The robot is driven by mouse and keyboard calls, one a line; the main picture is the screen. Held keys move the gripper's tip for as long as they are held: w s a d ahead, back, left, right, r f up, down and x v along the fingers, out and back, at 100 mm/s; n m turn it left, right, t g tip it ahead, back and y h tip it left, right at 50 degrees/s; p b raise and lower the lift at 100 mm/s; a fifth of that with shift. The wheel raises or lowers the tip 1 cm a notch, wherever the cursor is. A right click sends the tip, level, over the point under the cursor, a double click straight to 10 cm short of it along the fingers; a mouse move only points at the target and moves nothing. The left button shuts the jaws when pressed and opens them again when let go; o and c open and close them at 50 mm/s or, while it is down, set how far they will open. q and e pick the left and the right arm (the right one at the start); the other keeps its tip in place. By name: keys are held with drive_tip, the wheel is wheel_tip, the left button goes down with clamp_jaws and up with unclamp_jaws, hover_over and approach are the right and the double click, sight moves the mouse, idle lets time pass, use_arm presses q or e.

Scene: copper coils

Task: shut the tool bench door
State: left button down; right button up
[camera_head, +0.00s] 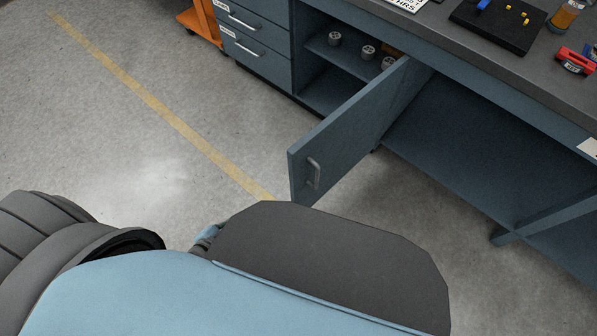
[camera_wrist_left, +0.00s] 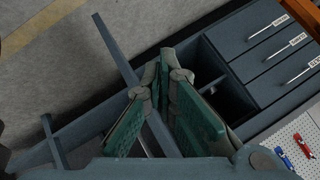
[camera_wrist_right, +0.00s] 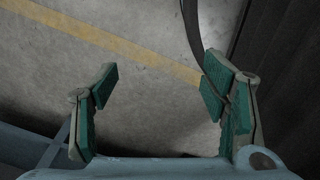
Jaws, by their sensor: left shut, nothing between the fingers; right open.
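The tool bench door (camera_head: 350,125) is blue and stands wide open, jutting out from the bench front into the room. Its metal handle (camera_head: 313,172) is near the free edge. In the left wrist view the door (camera_wrist_left: 116,50) shows nearly edge-on, partly hidden behind my left gripper (camera_wrist_left: 160,70). That gripper is shut and empty; contact with the door cannot be told. My right gripper (camera_wrist_right: 158,80) is open and empty above bare floor. Neither gripper's fingers show in the head view, where my arm covers the lower part.
The tool bench (camera_head: 470,55) has an open compartment with several copper-coil-like cylinders (camera_head: 368,52) on a shelf (camera_head: 325,48). Drawers (camera_head: 255,45) are left of it. An orange cart (camera_head: 203,25) stands at the top. The floor (camera_head: 130,120) with a yellow line is free left of the door.

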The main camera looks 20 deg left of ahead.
use_arm(q)
drive_tip(key=w+d+r+m+t+h+b, duration=0.4)
drive_tip(key=w+m+h, duration=0.1)
drive_tip(key=w+m, duration=0.25)
drive_tip(key=s+d+r+m+g+h+b, duration=0.1)
drive_tip(key=s+d+r+m+h+b, duration=0.15)
drive_tip(key=d+r+m+h, duration=0.8)
drive_tip(key=m+y+b, duration=0.1)
drive_tip(key=y+b, duration=0.1)
hover_over(293, 178)
drive_tip(key=s+d, duration=0.1)
drive_tip(key=s, duration=0.2)
drive_tip(key=f, duration=0.2)
drive_tip(key=shift+w+r, duration=0.15)
drive_tip(key=shift+r, duration=0.1)
use_arm(e)
wheel_tip(293, 178, down, 11)
drive_tip(key=s+d, duration=0.2)
use_arm(q)
drive_tip(key=shift+w, duration=0.1)
use_arm(e)
drive_tip(key=shift+w+d+f, duration=0.1)
drive_tip(key=shift+f, duration=0.05)
